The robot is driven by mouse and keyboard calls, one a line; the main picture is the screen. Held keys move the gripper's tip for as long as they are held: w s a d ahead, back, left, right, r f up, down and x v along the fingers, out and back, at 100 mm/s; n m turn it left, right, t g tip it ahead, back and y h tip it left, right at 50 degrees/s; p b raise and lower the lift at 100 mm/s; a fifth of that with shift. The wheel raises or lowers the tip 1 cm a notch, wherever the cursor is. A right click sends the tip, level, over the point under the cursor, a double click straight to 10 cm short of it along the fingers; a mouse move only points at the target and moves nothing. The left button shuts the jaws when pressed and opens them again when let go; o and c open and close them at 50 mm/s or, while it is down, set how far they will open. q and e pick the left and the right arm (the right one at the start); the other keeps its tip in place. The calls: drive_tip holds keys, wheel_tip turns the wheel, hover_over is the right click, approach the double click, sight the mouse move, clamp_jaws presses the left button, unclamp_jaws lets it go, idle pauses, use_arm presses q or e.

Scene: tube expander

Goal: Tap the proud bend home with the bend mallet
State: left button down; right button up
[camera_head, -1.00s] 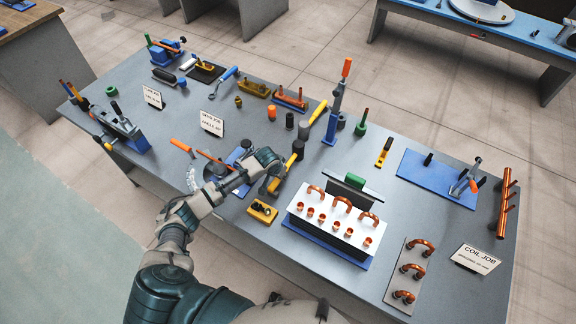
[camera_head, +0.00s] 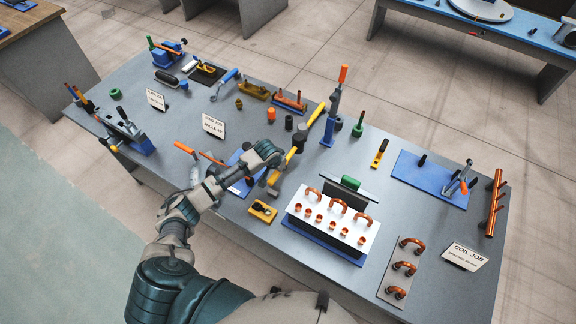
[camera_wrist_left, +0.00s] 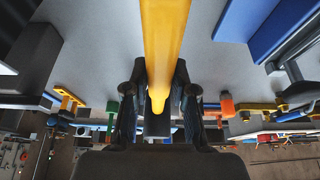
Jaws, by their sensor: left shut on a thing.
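My left gripper (camera_head: 268,156) is shut on a yellow handle (camera_head: 284,168), which I take to be the bend mallet's. The handle also fills the upper middle of the left wrist view (camera_wrist_left: 165,45), between the two dark fingers (camera_wrist_left: 158,105). The mallet's head is not clear. A white-topped block (camera_head: 325,226) stands right of the gripper on a blue base. Three copper bends stand along its back: left (camera_head: 314,191), middle (camera_head: 339,203) and right (camera_head: 363,219). Copper tube ends show in front. I cannot tell which bend is proud. The mallet is apart from the bends. My right gripper is out of view.
A green-topped dark plate (camera_head: 350,184) stands behind the block. A small yellow block (camera_head: 263,211) lies in front of the gripper. A plate with spare copper bends (camera_head: 391,287) lies right. A blue upright tool (camera_head: 330,122) stands behind.

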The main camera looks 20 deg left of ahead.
use_arm(q)
drive_tip(key=shift+d+r, duration=0.3)
drive_tip(key=shift+r, duration=0.15)
drive_tip(key=s+d+r, duration=0.6)
drive_tip(key=s+r, duration=0.5)
drive_tip(key=s, duration=0.2)
drive_tip(key=shift+s+r, duration=0.25)
drive_tip(key=shift+r, duration=0.15)
idle(0.8)
drive_tip(key=shift+d, duration=0.1)
